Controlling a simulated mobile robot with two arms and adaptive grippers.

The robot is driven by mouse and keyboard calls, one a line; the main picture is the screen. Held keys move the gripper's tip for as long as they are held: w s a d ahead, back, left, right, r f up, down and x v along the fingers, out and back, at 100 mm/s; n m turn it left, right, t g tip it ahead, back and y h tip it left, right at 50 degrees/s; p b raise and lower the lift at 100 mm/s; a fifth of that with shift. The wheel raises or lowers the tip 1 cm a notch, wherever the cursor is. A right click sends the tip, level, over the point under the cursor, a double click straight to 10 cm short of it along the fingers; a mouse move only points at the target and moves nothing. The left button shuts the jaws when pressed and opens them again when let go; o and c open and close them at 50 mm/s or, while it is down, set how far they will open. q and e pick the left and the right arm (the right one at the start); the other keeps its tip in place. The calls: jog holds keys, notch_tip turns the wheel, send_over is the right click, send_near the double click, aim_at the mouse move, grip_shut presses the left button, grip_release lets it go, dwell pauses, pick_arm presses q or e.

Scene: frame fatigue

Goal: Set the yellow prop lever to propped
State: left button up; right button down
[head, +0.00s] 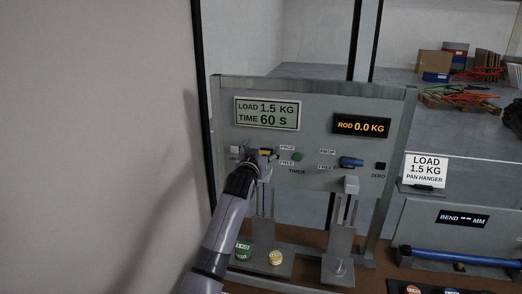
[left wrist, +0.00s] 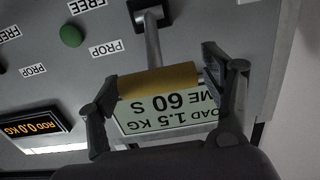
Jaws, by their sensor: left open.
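The yellow prop lever (head: 265,152) is on the left of the grey panel, beside a PROP label (head: 287,147) and a FREE label (head: 286,162). In the left wrist view, which is upside down, its yellow grip (left wrist: 158,80) sits on a metal arm from a dark slot. The grip appears nearer PROP than FREE, though the angle makes its exact setting unclear. My left gripper (head: 259,158) is at the lever and partly hides it. In the wrist view its fingers (left wrist: 160,70) are open, one on each side of the yellow grip. My right gripper is not in view.
A blue lever (head: 351,162) with its own labels is to the right. A green button (head: 297,157) lies between the levers. The load display (head: 267,114) is above. Green (head: 243,251) and yellow (head: 276,257) weights are below. A bend unit (head: 460,230) stands at right.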

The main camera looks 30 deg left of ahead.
pick_arm(q)
jog(key=shift+s+f, duration=0.1)
jog(key=v, duration=1.1)
jog(key=shift+s, duration=0.4)
